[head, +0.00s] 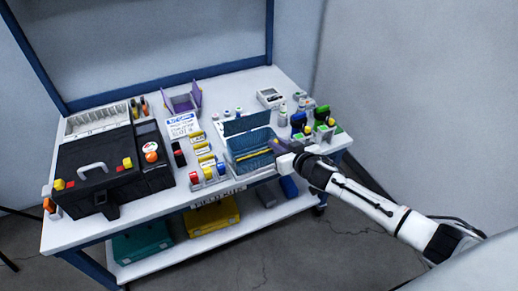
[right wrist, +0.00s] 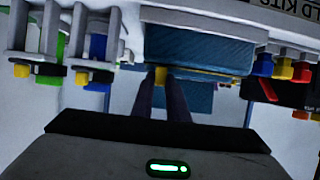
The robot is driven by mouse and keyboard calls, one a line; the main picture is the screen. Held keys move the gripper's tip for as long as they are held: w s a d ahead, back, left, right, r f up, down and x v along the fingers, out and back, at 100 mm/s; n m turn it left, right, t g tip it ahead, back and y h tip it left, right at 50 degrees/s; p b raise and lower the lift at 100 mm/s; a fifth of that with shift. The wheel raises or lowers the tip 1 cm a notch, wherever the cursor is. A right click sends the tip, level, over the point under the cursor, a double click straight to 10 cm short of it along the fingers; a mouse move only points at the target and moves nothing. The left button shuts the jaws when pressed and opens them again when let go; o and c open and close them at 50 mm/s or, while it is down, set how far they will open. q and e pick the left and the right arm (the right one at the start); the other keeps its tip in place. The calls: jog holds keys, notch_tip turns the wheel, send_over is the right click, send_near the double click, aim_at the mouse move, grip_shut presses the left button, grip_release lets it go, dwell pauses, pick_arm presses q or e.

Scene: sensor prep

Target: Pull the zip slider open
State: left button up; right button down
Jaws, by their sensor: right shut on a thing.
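A blue case (head: 243,142) with a raised blue flap (head: 246,123) stands near the front edge of the table, with a yellow strip (head: 254,155) along it. My right gripper (head: 277,146) is at the case's right end. In the right wrist view the blue case (right wrist: 195,50) is beyond the two dark fingers. My right fingertips (right wrist: 161,78) are shut on a small yellow piece (right wrist: 160,74), which looks like the zip slider. The fingers hide part of it, and I cannot tell how far the zip is open. My left gripper is not in view.
Red, yellow and blue pieces (head: 207,172) stand left of the case. Racks with green and blue parts (head: 322,129) stand close on the right. A black toolbox (head: 95,170) fills the table's left. A purple bin (head: 183,99) is at the back.

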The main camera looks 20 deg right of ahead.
jog(key=shift+d, duration=0.7)
jog(key=c, duration=1.7)
grip_release()
jog(key=shift+s+r, duration=0.1)
jog(key=shift+s, duration=0.1)
jog(key=p+v, duration=0.2)
jog(key=v, duration=0.8)
jog(key=shift+w, duration=0.1)
